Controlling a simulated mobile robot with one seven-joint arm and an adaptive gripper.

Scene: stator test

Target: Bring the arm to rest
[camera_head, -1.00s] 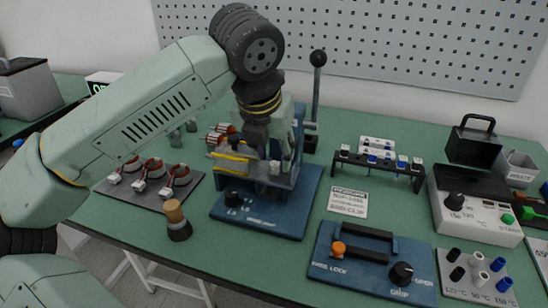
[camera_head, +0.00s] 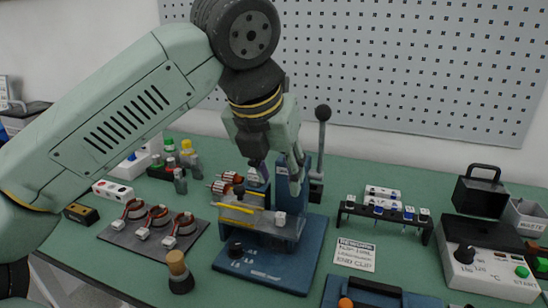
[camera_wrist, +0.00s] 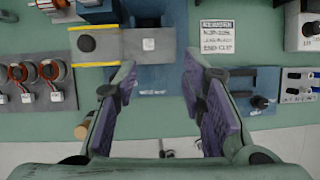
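My gripper (camera_head: 278,172) hangs fingers-down over the blue press fixture (camera_head: 262,268) in the head view. In the wrist view my gripper (camera_wrist: 158,80) is open, with its two purple-padded fingers well apart. Nothing is held between them; the blue base of the fixture (camera_wrist: 152,104) shows beyond the gap. My arm reaches in from the left of the head view, with its wrist raised at the top. The fingers hide part of the back of the fixture in the head view.
A black-knobbed lever (camera_head: 321,140) stands upright just right of my gripper. A grey mat (camera_head: 118,238) with several copper-wound stators lies left. A black rack (camera_head: 386,215), a sign (camera_head: 354,254) and a white control box (camera_head: 490,274) are right. A pegboard (camera_head: 400,70) stands behind.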

